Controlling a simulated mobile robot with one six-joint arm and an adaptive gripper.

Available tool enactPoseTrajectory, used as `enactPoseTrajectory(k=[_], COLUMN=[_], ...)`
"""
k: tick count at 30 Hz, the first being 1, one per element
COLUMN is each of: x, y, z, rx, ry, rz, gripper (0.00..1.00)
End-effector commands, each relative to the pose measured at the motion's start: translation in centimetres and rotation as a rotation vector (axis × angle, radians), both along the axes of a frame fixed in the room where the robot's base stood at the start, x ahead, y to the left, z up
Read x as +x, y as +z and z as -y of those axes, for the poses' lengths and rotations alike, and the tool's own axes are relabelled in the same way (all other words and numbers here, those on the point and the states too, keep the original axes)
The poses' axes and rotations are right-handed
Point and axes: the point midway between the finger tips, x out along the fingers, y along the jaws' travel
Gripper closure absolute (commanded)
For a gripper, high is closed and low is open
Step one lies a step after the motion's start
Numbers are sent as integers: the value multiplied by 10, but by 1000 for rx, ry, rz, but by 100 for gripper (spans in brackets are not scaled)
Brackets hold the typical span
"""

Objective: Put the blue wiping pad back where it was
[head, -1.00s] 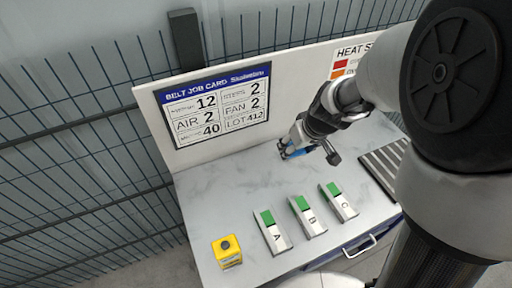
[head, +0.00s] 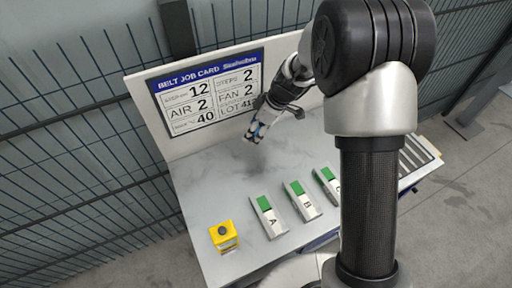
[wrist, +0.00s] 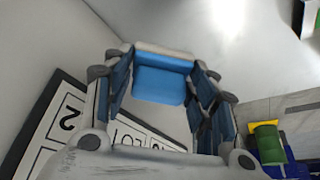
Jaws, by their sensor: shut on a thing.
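The blue wiping pad (wrist: 160,84) is between the two fingers of my gripper (wrist: 163,72) in the wrist view, with a pale strip along its upper edge. In the head view my gripper (head: 254,133) is above the back of the grey marbled table, in front of the job card board. Only a small bit of blue shows at its tips there, and I cannot tell pad from finger. The gap between the gripper and the table top (head: 215,185) is hard to judge.
Three white units with green tops, A (head: 269,219), B (head: 303,203) and C, partly behind my arm, stand along the front. A yellow button box (head: 224,236) is at the front left. The job card (head: 205,97) is on the back panel. The left table top is clear.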

Motion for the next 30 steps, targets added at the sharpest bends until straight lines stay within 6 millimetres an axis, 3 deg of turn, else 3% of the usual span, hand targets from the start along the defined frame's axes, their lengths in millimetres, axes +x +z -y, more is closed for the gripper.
enactPoseTrajectory(k=[1, 3, 11, 18, 30], x=[0, 0, 0, 0, 1], y=[-15, -26, -44, -80, -83], z=[0, 0, 0, 0, 0], rx=[0, 1, 1, -1, 0], ry=[-1, -1, -1, -1, -1], rz=[-3, -2, 1, -1, 2], gripper=[70, 70, 70, 70, 70])
